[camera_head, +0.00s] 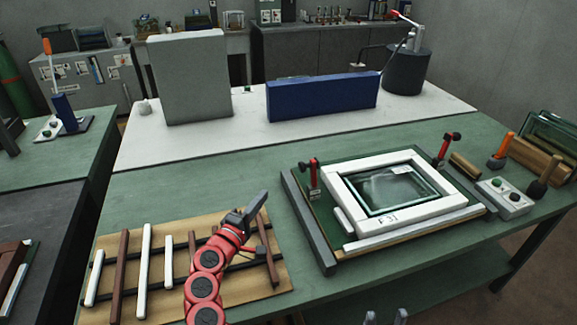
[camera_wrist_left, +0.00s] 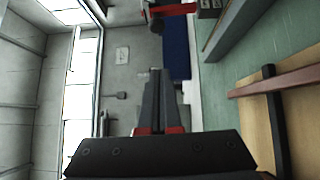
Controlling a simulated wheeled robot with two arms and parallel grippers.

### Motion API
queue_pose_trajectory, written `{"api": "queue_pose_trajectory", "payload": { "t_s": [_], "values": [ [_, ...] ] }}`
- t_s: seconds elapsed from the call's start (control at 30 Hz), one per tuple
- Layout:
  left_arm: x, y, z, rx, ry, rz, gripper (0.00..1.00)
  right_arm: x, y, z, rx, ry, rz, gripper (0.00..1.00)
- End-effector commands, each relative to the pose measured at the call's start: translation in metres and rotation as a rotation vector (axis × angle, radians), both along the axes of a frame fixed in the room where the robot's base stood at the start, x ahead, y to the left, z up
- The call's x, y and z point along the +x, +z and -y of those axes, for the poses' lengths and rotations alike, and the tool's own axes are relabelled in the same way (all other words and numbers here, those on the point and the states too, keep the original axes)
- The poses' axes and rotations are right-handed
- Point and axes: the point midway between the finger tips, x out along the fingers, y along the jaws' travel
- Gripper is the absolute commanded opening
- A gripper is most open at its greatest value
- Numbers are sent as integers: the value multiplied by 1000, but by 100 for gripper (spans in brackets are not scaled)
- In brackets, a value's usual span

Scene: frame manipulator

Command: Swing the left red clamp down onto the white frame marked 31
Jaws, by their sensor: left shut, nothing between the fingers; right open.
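The left red clamp (camera_head: 313,178) stands upright at the left edge of the fixture, its handle raised off the frame. A red bar with a black tip (camera_wrist_left: 175,10) at the top of the left wrist view looks like this clamp. My left gripper (camera_head: 258,203) is shut and empty, left of the clamp and above the slatted board. Its closed fingers show in the wrist view (camera_wrist_left: 160,92). My right gripper (camera_head: 385,318) shows only two separated fingertips at the bottom edge.
A second red clamp (camera_head: 446,148) stands upright at the fixture's far right. A grey rail (camera_head: 310,228) borders the fixture's left side. A button box (camera_head: 505,198) sits to the right. The slatted board (camera_head: 185,290) lies front left, with bare green table behind it.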

Motion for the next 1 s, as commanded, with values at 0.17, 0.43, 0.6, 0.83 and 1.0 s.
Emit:
{"api": "queue_pose_trajectory", "payload": {
  "t_s": [0.17,0.43,0.6,0.83,1.0],
  "values": [
    [10,1,7,-1,-9,-1,0,0,4,0,0,0,0,50],
    [45,3,24,3,-7,-3,0,0,14,0,0,0,0,50],
    [67,4,33,3,-7,-1,0,0,19,0,0,0,0,50],
    [92,4,49,3,-5,-3,0,0,24,0,0,0,0,50],
    [99,4,72,0,-5,-3,0,0,30,0,0,0,0,50]
  ]
}}
